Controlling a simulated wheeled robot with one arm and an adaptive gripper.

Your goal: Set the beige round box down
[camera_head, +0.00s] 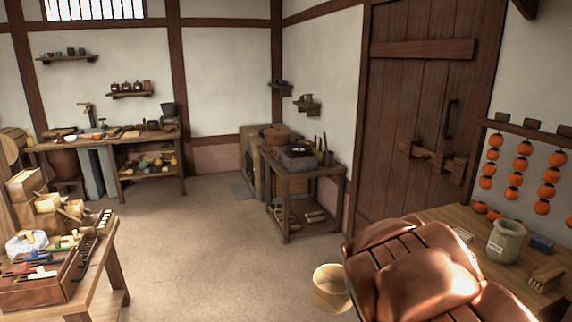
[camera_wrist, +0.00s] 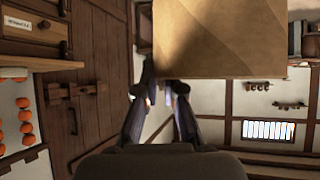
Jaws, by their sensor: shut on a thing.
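The beige round box (camera_head: 331,288) shows at the bottom of the head view, against the floor and beside a large brown leather-like form. Its height above the floor cannot be judged there. In the wrist view the box (camera_wrist: 232,38) fills the upper middle as a tan wall with a straight lower edge. My gripper (camera_wrist: 165,88) is shut on the box near one corner of that edge. The exact contact of the fingertips is partly hidden. In the head view my gripper is not visible.
A wooden table (camera_head: 460,213) at the right holds a grey jar (camera_head: 506,241), a brush (camera_head: 546,279) and a blue block (camera_head: 541,243). A low stand (camera_head: 309,184) is by the door (camera_head: 425,105). A tool bench (camera_head: 112,262) stands left. The middle floor (camera_head: 215,245) is clear.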

